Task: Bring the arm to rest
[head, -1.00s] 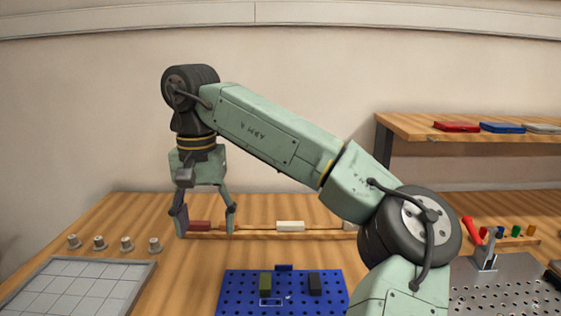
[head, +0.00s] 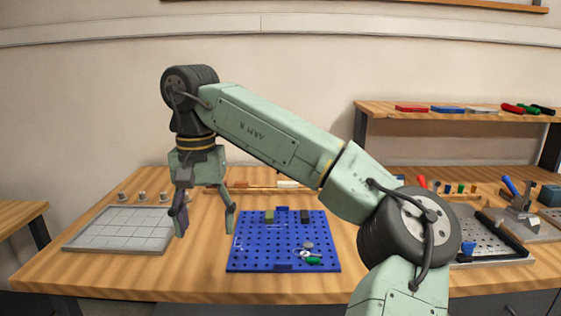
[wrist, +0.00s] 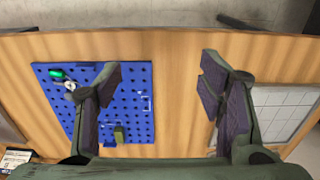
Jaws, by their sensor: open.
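My arm is bent, with its upper link sloping down to the right in the head view. My gripper (head: 204,222) hangs pointing down, open and empty, in front of the bench between the grey gridded tray and the blue pegboard. The left finger overlaps part of the blue pegboard (wrist: 139,85) in that view.
The blue pegboard (head: 252,254) holds an olive block (head: 269,217), a dark block (head: 305,216) and a green-handled item (head: 314,260). A grey gridded tray (head: 110,236) lies left, with several small knobs behind it. A perforated metal plate (head: 472,243) lies right. A raised shelf (head: 450,118) stands at back right.

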